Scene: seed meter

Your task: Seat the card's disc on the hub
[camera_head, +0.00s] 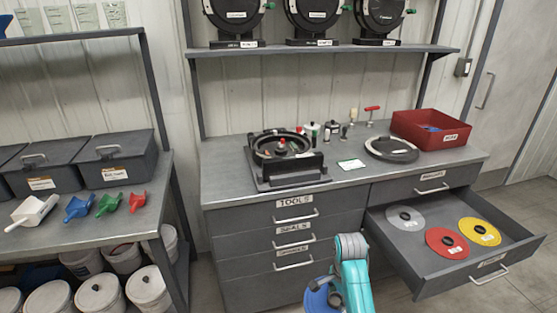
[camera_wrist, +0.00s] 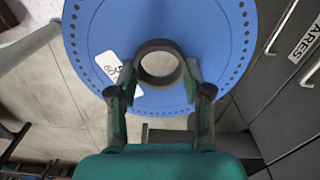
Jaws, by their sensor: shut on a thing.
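My gripper (camera_wrist: 163,88) is shut on the dark centre collar of a blue disc (camera_wrist: 205,35). The disc has small holes along its rim and a white label (camera_wrist: 118,70), not clearly readable. In the head view the blue disc (camera_head: 317,298) hangs low in front of the cabinet, partly hidden by my arm. The open seed meter (camera_head: 282,165) sits on the bench, well above and left of the disc. Its hub (camera_head: 281,148) is small, with a red spot near it. A white card (camera_head: 352,165) lies flat to its right; its writing is too small to read.
An open drawer (camera_head: 450,263) juts out at right, holding grey (camera_head: 406,225), red (camera_head: 440,238) and yellow (camera_head: 486,238) discs. A round dark cover (camera_head: 391,149) and a red bin (camera_head: 432,125) are on the bench. Small tools and bottles stand behind the meter.

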